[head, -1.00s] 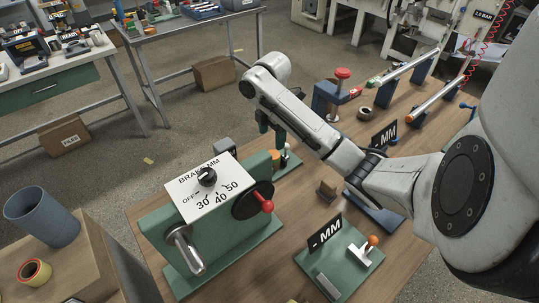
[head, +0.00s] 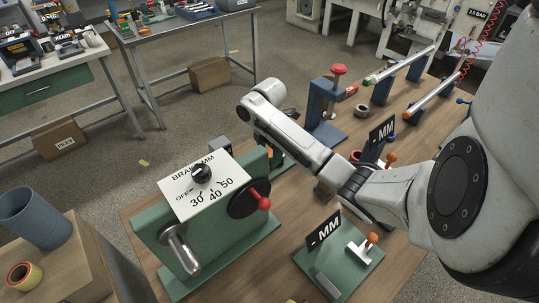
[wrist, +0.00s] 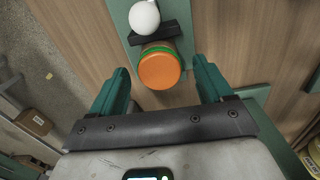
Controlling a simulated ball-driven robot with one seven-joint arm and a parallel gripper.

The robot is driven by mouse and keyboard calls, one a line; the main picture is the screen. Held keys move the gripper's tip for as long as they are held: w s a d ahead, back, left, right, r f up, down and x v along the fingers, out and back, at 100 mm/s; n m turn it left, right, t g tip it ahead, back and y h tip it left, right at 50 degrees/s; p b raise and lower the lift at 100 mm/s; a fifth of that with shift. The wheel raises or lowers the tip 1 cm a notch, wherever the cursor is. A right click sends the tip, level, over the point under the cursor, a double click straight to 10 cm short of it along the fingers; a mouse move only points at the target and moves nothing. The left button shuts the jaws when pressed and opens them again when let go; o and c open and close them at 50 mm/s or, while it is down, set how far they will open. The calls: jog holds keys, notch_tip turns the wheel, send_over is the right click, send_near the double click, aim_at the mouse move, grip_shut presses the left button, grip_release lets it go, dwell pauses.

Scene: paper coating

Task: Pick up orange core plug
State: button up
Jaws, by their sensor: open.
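The orange core plug (wrist: 160,69) shows in the wrist view as a round orange face with a green band behind it. It lies between the two teal fingers of my open gripper (wrist: 163,75), with a gap on each side. A dark block (wrist: 154,41) and a white ball (wrist: 144,17) on a green strip are just above it in the picture. In the head view my forearm and the green brake machine (head: 205,215) hide most of the gripper and plug area.
The brake machine with its red-handled crank (head: 264,203) stands left of my arm. A green fixture with an "MM" sign (head: 325,232) is at the front. A blue stand with a red knob (head: 339,70) is beyond my arm. Bare wood shows beside the green strip.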

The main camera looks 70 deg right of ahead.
jog(key=shift+c, duration=0.4)
jog(key=c, duration=1)
jog(key=shift+r, duration=0.15)
